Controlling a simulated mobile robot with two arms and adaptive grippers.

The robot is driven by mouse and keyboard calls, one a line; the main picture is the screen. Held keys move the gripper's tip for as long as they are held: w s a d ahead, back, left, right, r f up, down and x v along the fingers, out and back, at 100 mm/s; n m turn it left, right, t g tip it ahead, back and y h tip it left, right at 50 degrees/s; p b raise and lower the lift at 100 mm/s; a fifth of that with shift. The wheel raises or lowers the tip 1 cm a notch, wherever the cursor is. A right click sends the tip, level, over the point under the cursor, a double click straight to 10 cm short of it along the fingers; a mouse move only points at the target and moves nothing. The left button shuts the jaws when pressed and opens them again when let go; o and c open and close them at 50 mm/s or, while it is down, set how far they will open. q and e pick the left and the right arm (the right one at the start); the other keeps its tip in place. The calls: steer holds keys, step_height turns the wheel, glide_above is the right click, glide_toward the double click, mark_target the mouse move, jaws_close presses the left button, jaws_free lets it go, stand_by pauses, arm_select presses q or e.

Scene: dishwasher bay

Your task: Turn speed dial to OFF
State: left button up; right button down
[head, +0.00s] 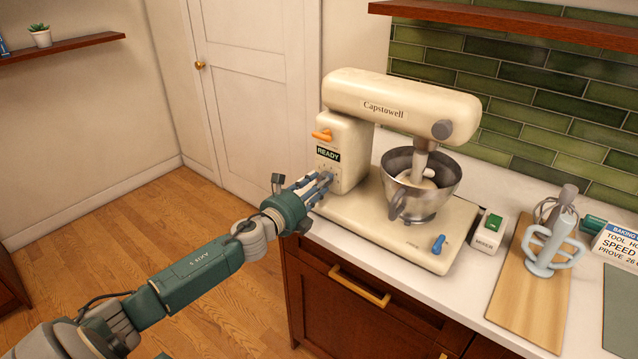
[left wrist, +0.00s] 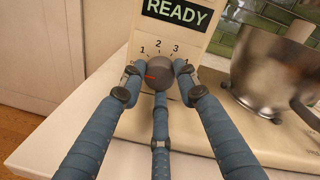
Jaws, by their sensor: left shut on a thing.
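The cream stand mixer (head: 400,100) stands on the counter, with a READY panel (head: 328,153) on its column. Below the panel is the grey round speed dial (left wrist: 160,73), with 1, 2 and 3 printed above it. A red mark on the dial points to the left; the label there is partly hidden by a finger. My left gripper (head: 322,183) reaches the column from the left. In the left wrist view its blue fingers (left wrist: 158,80) are shut around the dial, two at its sides and one below. My right gripper is not in view.
An orange lever (head: 322,135) sits above the panel. A steel bowl (head: 425,205) hangs under the mixer head. A blue knob (head: 438,244) is on the base. A green-switched box (head: 489,232) and a wooden board (head: 530,305) with mixing tools stand to the right.

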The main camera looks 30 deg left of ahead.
arm_select(q)
steer(key=shift+s+d+f, duration=0.1)
steer(key=shift+d+f, duration=0.1)
steer(key=shift+f, duration=0.25)
steer(key=o, duration=0.8)
steer(key=shift+o, duration=0.4)
steer(key=shift+r, duration=0.15)
steer(key=shift+s, duration=0.1)
steer(key=s, duration=1.1)
steer(key=shift+s+r, duration=0.35)
steer(key=shift+s, duration=0.05)
steer(key=shift+a, duration=0.15)
